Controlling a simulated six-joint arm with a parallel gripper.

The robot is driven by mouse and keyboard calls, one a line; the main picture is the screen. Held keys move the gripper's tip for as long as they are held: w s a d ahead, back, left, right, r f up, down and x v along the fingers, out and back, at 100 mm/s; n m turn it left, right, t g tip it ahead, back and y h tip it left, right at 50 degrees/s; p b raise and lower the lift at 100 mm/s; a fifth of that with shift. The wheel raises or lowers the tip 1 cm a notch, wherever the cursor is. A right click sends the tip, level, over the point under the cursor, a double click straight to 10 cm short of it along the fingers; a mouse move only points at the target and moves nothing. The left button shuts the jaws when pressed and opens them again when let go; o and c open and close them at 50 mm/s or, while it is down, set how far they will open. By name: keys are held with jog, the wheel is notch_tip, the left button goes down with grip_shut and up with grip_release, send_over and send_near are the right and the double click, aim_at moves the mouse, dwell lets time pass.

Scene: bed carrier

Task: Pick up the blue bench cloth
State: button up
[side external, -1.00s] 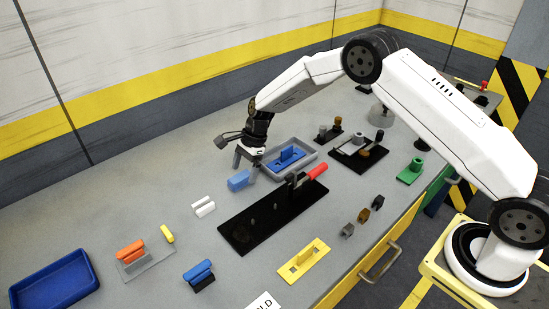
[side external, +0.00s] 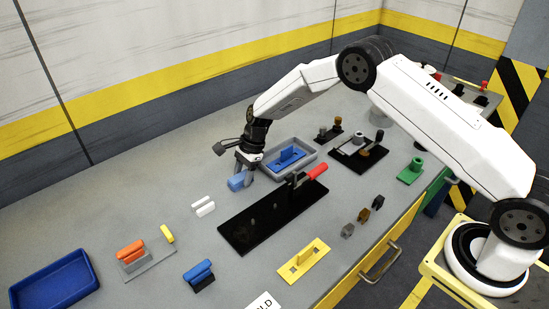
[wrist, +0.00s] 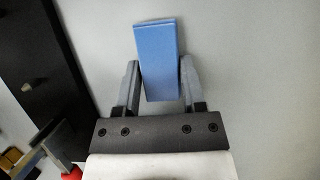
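The blue bench cloth (side external: 236,184) looks like a small folded light-blue block on the grey bench, left of the blue-grey tray. In the wrist view the cloth (wrist: 160,50) lies between the two fingers of my gripper (wrist: 160,82) and extends beyond their tips. The fingers are against its two long sides, with no clear gap, so my gripper looks shut on it. In the side view my gripper (side external: 245,176) points down at the cloth and hides part of it. I cannot tell whether the cloth is clear of the bench.
A blue-grey tray (side external: 311,163) with a blue part stands close to the right. A black plate (side external: 250,228) with a red-handled clamp (side external: 318,170) lies in front. White blocks (side external: 205,209) lie nearby at left. A dark blue bin (side external: 52,280) stands far left.

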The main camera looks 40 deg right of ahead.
aim_at(238, 177)
grip_shut()
jog(key=shift+r, duration=0.15)
jog(key=shift+r, duration=0.5)
notch_tip(238, 177, up, 2)
jog(key=s+d+r, duration=0.2)
jog(key=s+r, duration=0.7)
jog(key=s, duration=0.5)
jog(key=shift+r, duration=0.35)
